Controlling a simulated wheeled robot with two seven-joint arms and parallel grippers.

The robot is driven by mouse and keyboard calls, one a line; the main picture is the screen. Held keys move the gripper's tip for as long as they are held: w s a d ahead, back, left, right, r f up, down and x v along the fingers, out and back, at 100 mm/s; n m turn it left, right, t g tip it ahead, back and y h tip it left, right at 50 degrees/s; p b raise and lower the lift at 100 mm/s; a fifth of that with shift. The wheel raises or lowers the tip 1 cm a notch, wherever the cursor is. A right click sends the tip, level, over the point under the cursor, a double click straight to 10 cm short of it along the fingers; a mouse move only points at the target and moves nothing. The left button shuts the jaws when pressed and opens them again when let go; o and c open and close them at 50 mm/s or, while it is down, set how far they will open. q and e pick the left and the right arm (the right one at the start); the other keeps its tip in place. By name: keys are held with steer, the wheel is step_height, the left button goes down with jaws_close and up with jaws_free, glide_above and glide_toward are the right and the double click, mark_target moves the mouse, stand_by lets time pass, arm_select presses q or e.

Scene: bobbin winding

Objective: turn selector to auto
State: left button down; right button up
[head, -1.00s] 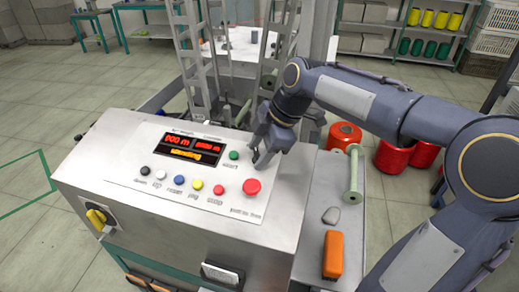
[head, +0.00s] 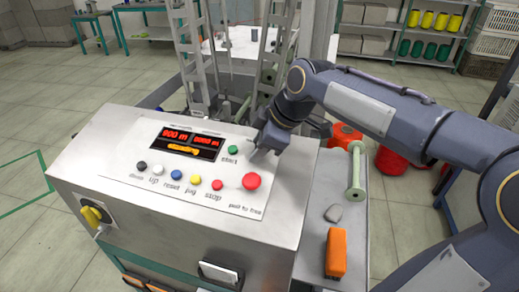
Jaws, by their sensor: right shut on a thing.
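The steel control console (head: 120,135) fills the left and middle of the head view. Its top panel has a red-digit display (head: 190,142), a green start button (head: 233,150) and a red mushroom button (head: 251,181). My right gripper (head: 260,150) is down at the panel's right part, beside the start button. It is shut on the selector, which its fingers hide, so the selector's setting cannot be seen. A yellow rotary knob (head: 92,215) sits on the console's front face at left. My left gripper is not in view.
Several small coloured buttons line the panel's front. Red cylinders (head: 390,162) stand behind. Metal lattice uprights (head: 195,65) rise behind the console.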

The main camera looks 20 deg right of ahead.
steer(key=m+t+b, duration=0.1)
steer(key=m, duration=0.1)
steer(key=m+h, duration=0.1)
steer(key=m, duration=0.1)
steer(key=shift+a+f+m+t+b, duration=0.1)
steer(key=shift+m+t+b, duration=0.2)
steer(key=shift+t+b, duration=0.1)
steer(key=shift+s+m+t+h+b, duration=0.1)
steer(key=shift+m+t+h+b, duration=0.4)
steer(key=shift+m+h, duration=0.7)
steer(key=shift+m, duration=0.5)
steer(key=o, duration=1)
steer(key=v, duration=0.8)
